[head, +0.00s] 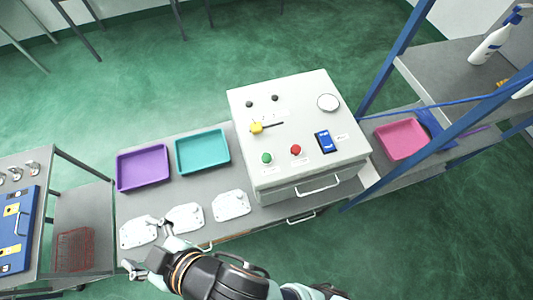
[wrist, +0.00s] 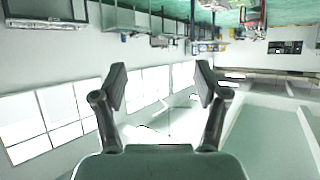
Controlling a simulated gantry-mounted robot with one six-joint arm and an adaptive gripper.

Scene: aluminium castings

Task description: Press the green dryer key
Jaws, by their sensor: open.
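The green key (head: 266,158) is a small round button on the sloped top of a white dryer box (head: 318,112) in the head view. A red button (head: 295,149) sits just to its right. My gripper (head: 148,262) is at the lower left in the head view, in front of the table's near edge and well away from the green key. In the wrist view my gripper (wrist: 162,85) has its two fingers wide apart with nothing between them. The wrist view shows walls and windows, and neither the dryer nor the green key is in it.
White castings (head: 232,205) lie along the table's front. A purple tray (head: 143,169) and a teal tray (head: 203,151) stand behind them. The dryer also carries a yellow lever (head: 256,127), a blue switch (head: 323,141) and a gauge (head: 328,102). A blue-framed shelf (head: 385,62) rises at right.

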